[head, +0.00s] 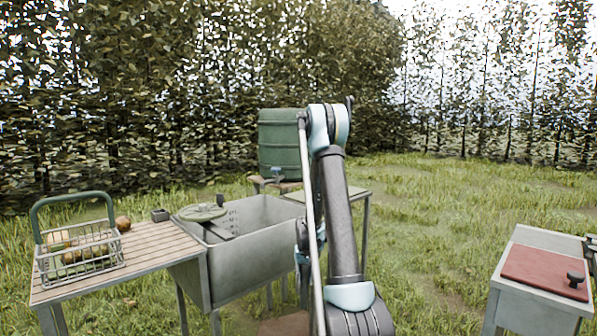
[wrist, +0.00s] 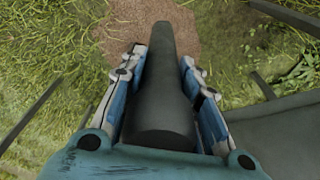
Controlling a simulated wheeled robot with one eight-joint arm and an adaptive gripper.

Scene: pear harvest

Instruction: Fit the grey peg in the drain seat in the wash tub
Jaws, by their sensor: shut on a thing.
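The grey peg (wrist: 158,100) is a long dark cylinder between the two blue-and-white fingers of my gripper (wrist: 163,57) in the wrist view. My gripper is shut on it, and its far end sticks out past the fingertips over a brown patch of ground. The wash tub (head: 252,262) is a grey metal basin on legs, left of my arm in the head view. My gripper is at the tub's right side there, mostly hidden by my arm. A grey surface, probably the tub, shows at the lower right of the wrist view (wrist: 275,135). The drain seat is not visible.
A round green lid-like disc (head: 203,212) lies at the tub's left. A slatted table (head: 150,250) adjoins it, with a wire basket (head: 80,262) of pears. A green barrel (head: 280,140) stands behind. A cabinet with a red board (head: 545,268) is at right. Open grass lies between.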

